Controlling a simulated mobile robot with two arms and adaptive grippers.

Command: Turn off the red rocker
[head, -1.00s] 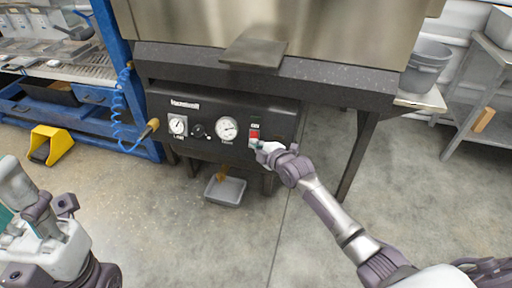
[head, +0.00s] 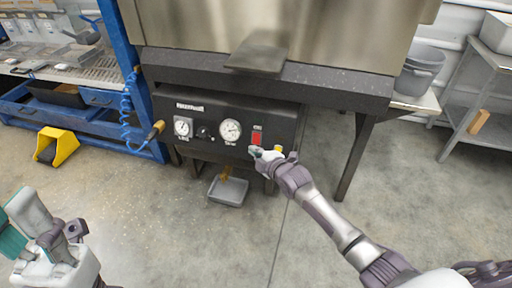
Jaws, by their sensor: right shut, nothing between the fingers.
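The red rocker (head: 256,138) is a small upright red switch at the right end of the black control panel (head: 208,149) on the front of the hopper. My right gripper (head: 254,151) is shut and empty, its fingertips just below the rocker's lower edge. I cannot tell whether they touch it. Which way the rocker is tipped is too small to tell. My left gripper (head: 22,215) is at the lower left, far from the panel, with its fingers apart and nothing visible between them.
Two round dials and a black knob (head: 204,132) sit left of the rocker. A grey tray (head: 228,191) stands on the floor under the panel. The front floor is clear.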

